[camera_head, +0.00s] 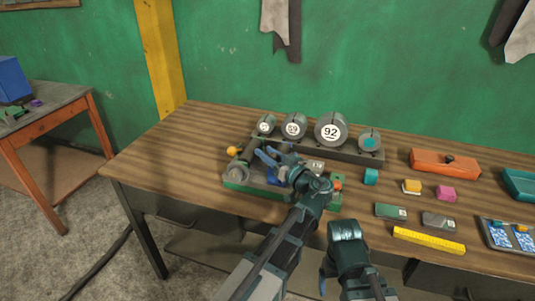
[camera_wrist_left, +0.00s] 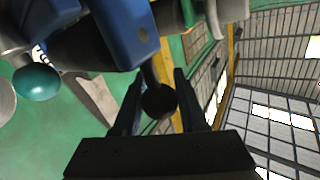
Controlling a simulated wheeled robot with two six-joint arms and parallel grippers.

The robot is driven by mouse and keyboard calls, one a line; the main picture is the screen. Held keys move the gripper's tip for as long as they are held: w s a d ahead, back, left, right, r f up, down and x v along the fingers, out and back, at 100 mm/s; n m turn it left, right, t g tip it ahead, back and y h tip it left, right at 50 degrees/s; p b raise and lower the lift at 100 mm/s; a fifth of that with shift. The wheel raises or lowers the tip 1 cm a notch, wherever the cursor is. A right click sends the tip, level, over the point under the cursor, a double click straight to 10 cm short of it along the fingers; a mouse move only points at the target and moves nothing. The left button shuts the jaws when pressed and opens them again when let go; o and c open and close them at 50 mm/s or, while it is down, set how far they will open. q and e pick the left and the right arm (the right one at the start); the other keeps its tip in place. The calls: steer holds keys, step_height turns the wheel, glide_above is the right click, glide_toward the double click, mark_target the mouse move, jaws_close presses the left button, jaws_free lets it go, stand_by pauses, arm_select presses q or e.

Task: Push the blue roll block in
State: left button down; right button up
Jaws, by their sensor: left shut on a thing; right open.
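The blue roll block (camera_head: 272,174) sits low in a green-based fixture (camera_head: 236,184) on the bench, partly hidden behind my left gripper. In the left wrist view a blue block (camera_wrist_left: 125,32) fills the upper middle, just beyond the fingers. My left gripper (camera_head: 267,157) is over the fixture. Its fingers are shut on a dark round knob (camera_wrist_left: 158,100) beside the blue block; whether the two are joined is unclear. My right gripper (camera_head: 329,273) is open and empty at the bench's front edge, away from the fixture.
Several grey cylinders stand in a rack (camera_head: 375,158) behind the fixture. The bench's left end is clear.

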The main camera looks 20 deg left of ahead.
stand_by(0.5)
arm_select(q)
steer(key=a, duration=0.3)
steer(key=shift+w+a, duration=0.1)
steer(key=shift+a, duration=0.15)
steer(key=shift+c, duration=2.3)
jaws_free()
